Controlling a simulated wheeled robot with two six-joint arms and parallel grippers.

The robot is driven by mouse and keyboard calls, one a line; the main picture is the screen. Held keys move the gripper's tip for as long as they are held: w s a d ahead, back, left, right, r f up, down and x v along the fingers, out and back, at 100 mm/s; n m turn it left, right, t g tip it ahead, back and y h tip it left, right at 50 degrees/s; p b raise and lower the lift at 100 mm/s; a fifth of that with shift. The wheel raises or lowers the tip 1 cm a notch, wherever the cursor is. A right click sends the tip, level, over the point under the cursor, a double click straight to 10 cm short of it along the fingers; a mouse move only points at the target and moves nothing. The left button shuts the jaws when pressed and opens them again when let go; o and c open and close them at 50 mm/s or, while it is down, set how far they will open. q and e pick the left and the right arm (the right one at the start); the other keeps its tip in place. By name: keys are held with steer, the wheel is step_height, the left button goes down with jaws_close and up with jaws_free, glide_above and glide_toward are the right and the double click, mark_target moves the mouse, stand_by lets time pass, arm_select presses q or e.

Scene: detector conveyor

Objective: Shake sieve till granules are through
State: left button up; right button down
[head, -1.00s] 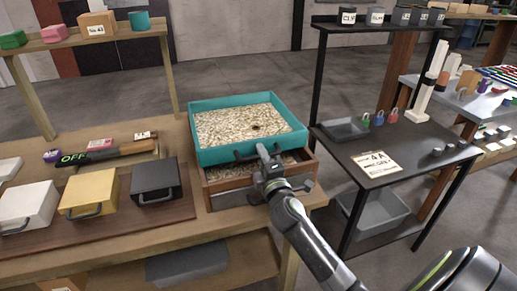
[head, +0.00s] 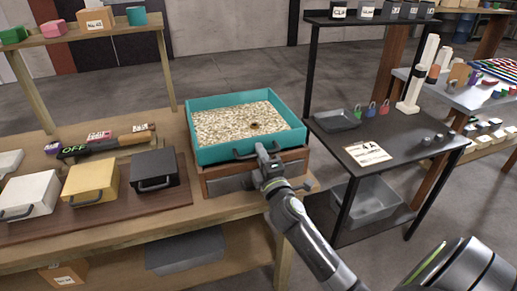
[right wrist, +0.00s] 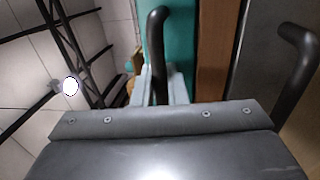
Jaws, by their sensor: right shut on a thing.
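The sieve is a teal tray (head: 205,154) full of pale granules (head: 240,125), with one small dark spot among them. It sits over a wooden box (head: 210,184) with a grey front and covers most of its top. My right gripper (head: 262,154) is shut on the dark bar handle (head: 242,153) at the sieve's front. In the right wrist view a dark handle (right wrist: 157,45) stands beside the teal wall (right wrist: 180,40). Whatever lies under the sieve is hidden. My left gripper is not in view.
White, yellow and black boxes (head: 153,168) with handles stand on a brown board to the left. A dark shelf (head: 400,150) with a grey tray (head: 336,120), padlocks and a 4A card stands close on the right. A grey bin (head: 185,252) is below the bench.

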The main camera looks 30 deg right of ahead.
steer(key=shift+s+a+r, duration=0.2)
steer(key=shift+s+r, duration=0.05)
steer(key=shift+s, duration=0.35)
steer(key=shift+w+d+f, duration=0.15)
steer(key=shift+w+f, duration=0.2)
steer(key=shift+w, duration=0.05)
steer(key=c, duration=1.8)
jaws_free()
steer(key=shift+s+r, duration=0.1)
steer(key=shift+s, duration=0.05)
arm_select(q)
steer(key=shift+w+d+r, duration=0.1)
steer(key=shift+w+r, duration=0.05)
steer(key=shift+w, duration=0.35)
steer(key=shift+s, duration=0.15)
